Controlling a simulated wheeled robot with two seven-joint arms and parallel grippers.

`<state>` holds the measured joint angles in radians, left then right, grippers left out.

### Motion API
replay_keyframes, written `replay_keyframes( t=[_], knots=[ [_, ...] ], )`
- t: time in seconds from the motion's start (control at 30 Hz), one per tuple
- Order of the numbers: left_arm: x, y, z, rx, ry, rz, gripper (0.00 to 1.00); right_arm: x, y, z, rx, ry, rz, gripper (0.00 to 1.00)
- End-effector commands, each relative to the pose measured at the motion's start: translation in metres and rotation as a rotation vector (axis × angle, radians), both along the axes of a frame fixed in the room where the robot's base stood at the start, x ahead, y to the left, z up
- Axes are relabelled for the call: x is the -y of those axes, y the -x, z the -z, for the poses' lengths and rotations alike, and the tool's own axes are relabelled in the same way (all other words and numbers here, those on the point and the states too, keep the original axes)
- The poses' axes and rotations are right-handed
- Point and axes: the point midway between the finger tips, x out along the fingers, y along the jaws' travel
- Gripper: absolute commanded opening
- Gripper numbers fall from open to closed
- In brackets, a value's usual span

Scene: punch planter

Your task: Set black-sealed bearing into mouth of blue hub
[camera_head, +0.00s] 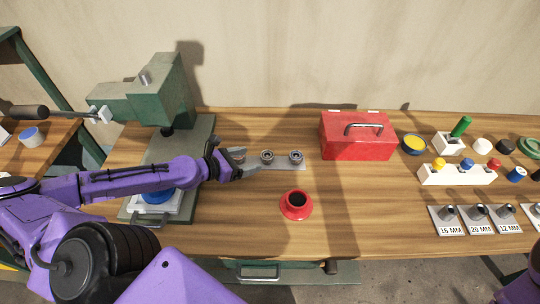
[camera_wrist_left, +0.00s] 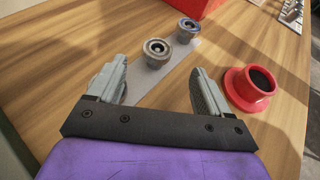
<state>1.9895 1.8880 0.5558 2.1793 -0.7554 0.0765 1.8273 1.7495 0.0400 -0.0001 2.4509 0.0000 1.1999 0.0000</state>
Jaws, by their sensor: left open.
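A blue round part, seemingly the blue hub (camera_head: 157,197), sits on a pale plate under the press, partly hidden by my left arm. My left gripper (camera_head: 240,165) is open and empty at the strip's left end, short of the bearings. My right gripper is out of view.
A red flanged hub (camera_head: 296,206) stands in front of the strip; it also shows in the left wrist view (camera_wrist_left: 250,86). A green press (camera_head: 155,95) stands at left. A red toolbox (camera_head: 356,137) is behind right. Small parts and labelled holders (camera_head: 478,217) fill the right side.

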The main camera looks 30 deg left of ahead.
Motion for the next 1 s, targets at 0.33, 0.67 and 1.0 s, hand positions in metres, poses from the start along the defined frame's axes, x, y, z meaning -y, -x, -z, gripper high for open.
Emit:
replay_keyframes(
  t=[0.33,0.67,1.0],
  knots=[
    [0.017,-0.042,0.024,0.0,-0.008,0.006,0.79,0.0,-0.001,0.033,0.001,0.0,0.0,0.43],
    [0.023,-0.055,0.023,-0.001,-0.001,0.003,0.79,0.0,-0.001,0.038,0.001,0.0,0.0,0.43],
    [0.023,-0.055,0.023,-0.001,-0.001,0.003,0.16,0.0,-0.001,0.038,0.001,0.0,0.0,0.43]
  ],
)
